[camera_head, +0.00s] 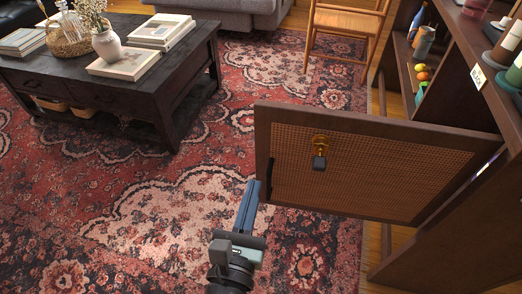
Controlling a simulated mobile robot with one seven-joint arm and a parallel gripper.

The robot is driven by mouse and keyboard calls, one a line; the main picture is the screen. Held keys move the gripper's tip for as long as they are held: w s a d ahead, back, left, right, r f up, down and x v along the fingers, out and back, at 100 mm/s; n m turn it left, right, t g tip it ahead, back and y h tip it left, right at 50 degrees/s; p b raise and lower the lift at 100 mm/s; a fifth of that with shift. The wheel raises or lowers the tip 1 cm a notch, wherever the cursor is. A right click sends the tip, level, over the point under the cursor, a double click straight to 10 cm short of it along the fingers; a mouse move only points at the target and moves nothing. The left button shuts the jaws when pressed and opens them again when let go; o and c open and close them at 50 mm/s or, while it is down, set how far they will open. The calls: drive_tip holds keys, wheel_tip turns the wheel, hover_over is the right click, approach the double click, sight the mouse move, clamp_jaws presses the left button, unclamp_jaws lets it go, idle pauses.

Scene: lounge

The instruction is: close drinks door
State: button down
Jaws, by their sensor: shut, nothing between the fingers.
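The drinks door (350,170) is a dark wood frame with a woven cane panel. It stands swung open from the cabinet (455,235) on the right, reaching left over the rug. A gold fitting with a dark tag (319,160) hangs on its panel, and a dark handle (270,178) is near its free left edge. My gripper (249,195) is shut and empty, its blue fingers pointing up beside the lower left corner of the door. I cannot tell whether the fingertips touch the door edge.
The cabinet shelf holds a blue bottle (418,20) and small colored items. A dark coffee table (100,75) with books and a vase stands at upper left. A wooden chair (345,25) is at the back. The patterned rug (150,215) is clear around my gripper.

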sight(266, 142)
drive_tip(key=b+x, duration=0.1)
drive_tip(key=x, duration=0.9)
drive_tip(key=shift+s, duration=0.1)
